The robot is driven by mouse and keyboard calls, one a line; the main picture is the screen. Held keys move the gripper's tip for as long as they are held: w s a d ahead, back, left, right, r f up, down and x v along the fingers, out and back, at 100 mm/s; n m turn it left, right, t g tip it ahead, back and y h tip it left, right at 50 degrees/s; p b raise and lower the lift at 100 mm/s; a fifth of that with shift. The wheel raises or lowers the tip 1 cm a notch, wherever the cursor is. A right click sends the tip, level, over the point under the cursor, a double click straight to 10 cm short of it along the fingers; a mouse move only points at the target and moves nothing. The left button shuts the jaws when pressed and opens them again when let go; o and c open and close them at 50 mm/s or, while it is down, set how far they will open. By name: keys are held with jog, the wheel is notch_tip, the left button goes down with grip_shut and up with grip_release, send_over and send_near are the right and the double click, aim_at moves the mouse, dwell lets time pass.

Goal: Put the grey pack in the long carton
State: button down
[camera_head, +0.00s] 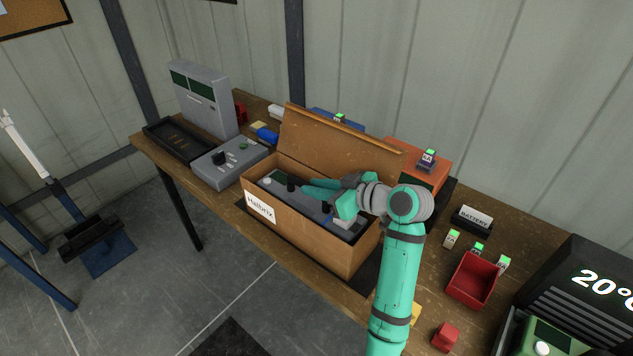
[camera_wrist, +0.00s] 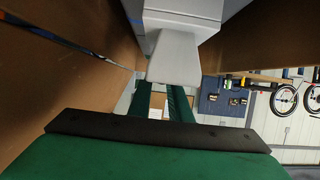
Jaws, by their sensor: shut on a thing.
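The long carton (camera_head: 308,245) stands open on the workbench, its lid raised at the back and a white "Halbrix" label on its front left. The grey pack (camera_head: 301,209) lies lengthwise inside the carton, low between the walls. Its underside is hidden, so I cannot tell if it rests on the bottom. My gripper (camera_head: 325,194) reaches into the carton from the right and is shut on the grey pack. In the wrist view, a light grey part of the pack (camera_wrist: 174,62) shows ahead of the green fingers, with brown carton walls (camera_wrist: 60,75) beside it.
A grey control box (camera_head: 229,160) and an upright grey unit (camera_head: 202,98) stand left of the carton. An orange box (camera_head: 415,154) is behind it. A red bin (camera_head: 472,281), a battery sign (camera_head: 474,217) and small labelled items lie to the right.

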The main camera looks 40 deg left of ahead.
aim_at(316, 205)
jog(key=shift+f, duration=1.6)
jog(key=c, duration=1.6)
grip_release()
jog(key=shift+f, duration=0.25)
jog(key=shift+c, duration=0.2)
jog(key=v, duration=1.2)
jog(key=shift+d+f, duration=0.1)
